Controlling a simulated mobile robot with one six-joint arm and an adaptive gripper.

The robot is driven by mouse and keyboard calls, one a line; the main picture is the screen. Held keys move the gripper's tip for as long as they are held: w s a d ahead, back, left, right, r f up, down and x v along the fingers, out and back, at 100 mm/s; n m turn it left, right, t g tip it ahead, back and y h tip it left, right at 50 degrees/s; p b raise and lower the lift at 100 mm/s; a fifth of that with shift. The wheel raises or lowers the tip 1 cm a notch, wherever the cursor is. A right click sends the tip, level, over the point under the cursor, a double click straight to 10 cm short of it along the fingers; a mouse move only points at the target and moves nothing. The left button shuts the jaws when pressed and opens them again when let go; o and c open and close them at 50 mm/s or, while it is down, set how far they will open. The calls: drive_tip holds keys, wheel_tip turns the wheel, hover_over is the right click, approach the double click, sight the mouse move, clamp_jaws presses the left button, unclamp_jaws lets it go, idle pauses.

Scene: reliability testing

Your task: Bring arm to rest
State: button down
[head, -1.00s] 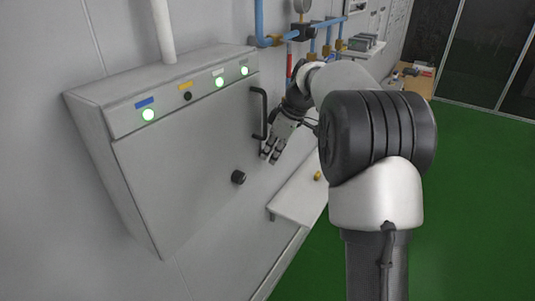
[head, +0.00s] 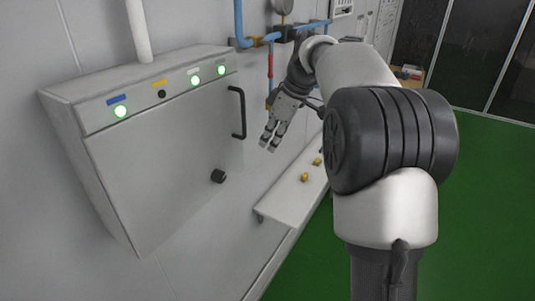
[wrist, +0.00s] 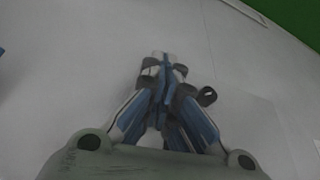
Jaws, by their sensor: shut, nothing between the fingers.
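My gripper (head: 269,144) hangs at the end of my arm, fingers pointing down and slightly left, to the right of the grey wall cabinet (head: 150,180). It is shut and empty, apart from the cabinet's black handle (head: 238,112). In the wrist view my gripper (wrist: 163,58) shows with its fingers together, against a plain pale surface. The cabinet door appears closed.
A white shelf (head: 275,208) with small yellow pieces (head: 305,177) juts from the wall below my gripper. Blue pipes (head: 240,25) with fittings run behind my arm. Green floor (head: 485,200) is open on the right.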

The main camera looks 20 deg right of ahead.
drive_tip(key=s+a+f+m+h+b, duration=0.1)
drive_tip(key=s+a+f+m+b, duration=0.3)
drive_tip(key=s+b, duration=0.45)
drive_tip(key=s+a+f+m+h+b, duration=0.1)
drive_tip(key=s+a+f+b, duration=0.2)
drive_tip(key=s+f+b, duration=0.55)
drive_tip(key=s+a+f+m+t+h+b, duration=0.1)
drive_tip(key=s+f+m+b, duration=0.3)
drive_tip(key=s+f+b, duration=0.5)
drive_tip(key=s+f+t, duration=0.1)
drive_tip(key=s+f, duration=0.8)
drive_tip(key=f, duration=0.1)
drive_tip(key=shift+a+m, duration=0.2)
drive_tip(key=shift+m, duration=0.1)
drive_tip(key=c, duration=2.3)
unclamp_jaws()
drive_tip(key=shift+f, duration=0.1)
